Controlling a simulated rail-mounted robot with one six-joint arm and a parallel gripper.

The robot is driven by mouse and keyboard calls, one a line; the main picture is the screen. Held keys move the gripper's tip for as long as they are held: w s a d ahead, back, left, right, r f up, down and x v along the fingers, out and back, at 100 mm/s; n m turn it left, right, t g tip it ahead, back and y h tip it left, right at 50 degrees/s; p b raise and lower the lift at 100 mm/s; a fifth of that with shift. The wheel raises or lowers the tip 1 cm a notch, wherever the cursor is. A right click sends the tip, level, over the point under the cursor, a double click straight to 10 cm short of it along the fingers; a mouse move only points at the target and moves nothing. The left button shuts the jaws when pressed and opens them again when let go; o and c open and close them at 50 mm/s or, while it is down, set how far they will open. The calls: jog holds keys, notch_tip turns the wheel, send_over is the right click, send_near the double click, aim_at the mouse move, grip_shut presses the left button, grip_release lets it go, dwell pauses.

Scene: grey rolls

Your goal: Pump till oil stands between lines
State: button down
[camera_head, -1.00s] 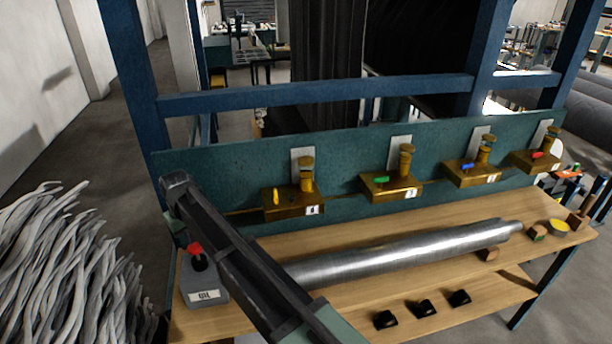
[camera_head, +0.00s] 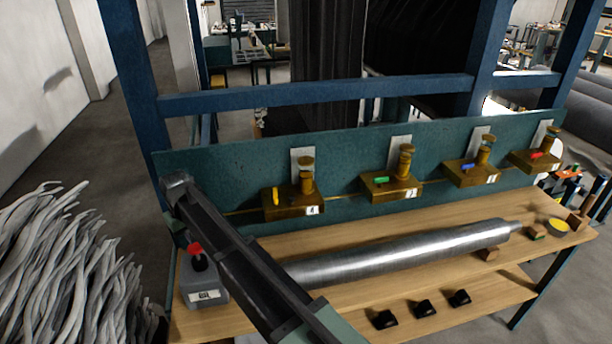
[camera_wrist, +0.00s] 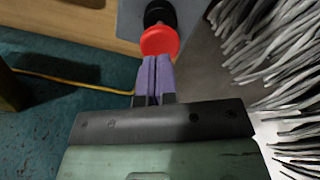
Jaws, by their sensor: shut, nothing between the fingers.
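A grey oil can (camera_head: 207,287) with a red knob (camera_head: 195,248) on a black neck stands at the left end of the bench. In the wrist view the red knob (camera_wrist: 159,42) is just beyond the tips of my gripper (camera_wrist: 157,60). Its purple fingers are shut together and empty. I cannot tell whether they touch the knob. My arm hides my gripper in the head view. Several brass blocks line the teal panel, with yellow (camera_head: 276,195), green (camera_head: 381,179), blue (camera_head: 466,167) and red (camera_head: 535,155) levers. Oil levels and lines are too small to make out.
A long metal roll (camera_head: 400,251) lies across the wooden bench (camera_head: 350,224). Small black blocks (camera_head: 424,307) sit on the lower front shelf. A yellow-topped tin (camera_head: 559,226) is at the right end. Grey strands (camera_head: 60,270) are heaped left of the bench.

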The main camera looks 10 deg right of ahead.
aim_at(195, 247)
jog(key=shift+f, duration=0.1)
jog(key=shift+f+b, duration=2.85)
jog(key=shift+b, duration=0.1)
notch_tip(195, 247, up, 9)
jog(key=p, duration=0.9)
jog(key=shift+r, duration=0.1)
jog(key=shift+s+d, duration=0.2)
jog(key=shift+s, duration=0.05)
jog(key=s+d+f+m+b, duration=0.1)
jog(key=s+d, duration=0.5)
jog(key=d, duration=0.7)
jog(key=s+d+f+m+b, duration=0.2)
jog(key=s+d+m, duration=0.2)
jog(key=d, duration=0.9)
jog(key=s+d+f+m+b, duration=0.1)
jog(key=s+d+m, duration=0.1)
jog(key=s+d, duration=0.7)
jog(key=d, duration=0.5)
jog(key=shift+s+f, duration=0.25)
jog(key=shift+f, duration=0.05)
